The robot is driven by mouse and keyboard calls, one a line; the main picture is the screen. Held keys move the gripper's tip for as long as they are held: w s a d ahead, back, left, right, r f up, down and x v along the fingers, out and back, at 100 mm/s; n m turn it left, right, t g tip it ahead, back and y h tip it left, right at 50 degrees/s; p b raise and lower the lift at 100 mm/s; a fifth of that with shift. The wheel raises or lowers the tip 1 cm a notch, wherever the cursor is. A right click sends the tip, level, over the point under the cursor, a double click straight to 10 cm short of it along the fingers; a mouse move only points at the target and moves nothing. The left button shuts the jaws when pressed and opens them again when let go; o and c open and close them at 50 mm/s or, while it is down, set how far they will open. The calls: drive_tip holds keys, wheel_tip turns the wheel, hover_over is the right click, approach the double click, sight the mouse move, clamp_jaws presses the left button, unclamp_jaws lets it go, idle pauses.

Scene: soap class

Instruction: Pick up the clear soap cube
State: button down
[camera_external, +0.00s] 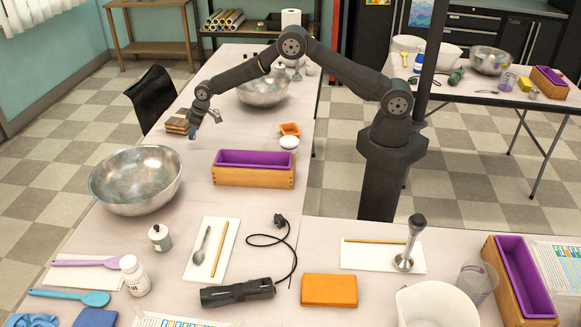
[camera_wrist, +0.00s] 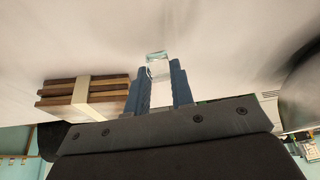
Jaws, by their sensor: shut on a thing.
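The clear soap cube (camera_wrist: 158,67) shows in the wrist view between the tips of my gripper's two blue fingers. My gripper (camera_wrist: 160,82) is shut on it. In the external view my gripper (camera_external: 194,133) is low over the far left part of the table, beside the stack of brown bars. The cube is too small to make out there. I cannot tell whether the cube touches the table.
The brown bars (camera_external: 178,126), bound with a pale band, are close beside my gripper; they also show in the wrist view (camera_wrist: 85,95). A large metal bowl (camera_external: 137,178) stands in front. A wooden mold with a purple liner (camera_external: 253,168) is to the right.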

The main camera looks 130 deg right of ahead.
drive_tip(key=s+d+r, duration=0.3)
drive_tip(key=s+r, duration=0.5)
drive_tip(key=s, duration=0.3)
drive_tip(key=w+a+r+n+y, duration=0.15)
drive_tip(key=w+a, duration=0.25)
drive_tip(key=a, duration=0.5)
drive_tip(key=w+a+r+n+t, duration=0.1)
drive_tip(key=w+a+r+n, duration=0.1)
drive_tip(key=w+a, duration=0.5)
drive_tip(key=w+a+r+n, duration=0.1)
drive_tip(key=w+a+n, duration=0.1)
drive_tip(key=a, duration=0.9)
drive_tip(key=s+a+r+n+y, duration=0.1)
drive_tip(key=a+r+n, duration=0.1)
drive_tip(key=a, duration=1.4)
drive_tip(key=s+a+r+n+y, duration=0.1)
drive_tip(key=a+n, duration=0.2)
drive_tip(key=a, duration=1.3)
drive_tip(key=shift+s+a+r+n+y, duration=0.15)
drive_tip(key=shift+s+r+n+y, duration=0.1)
drive_tip(key=shift+r+n+y, duration=0.1)
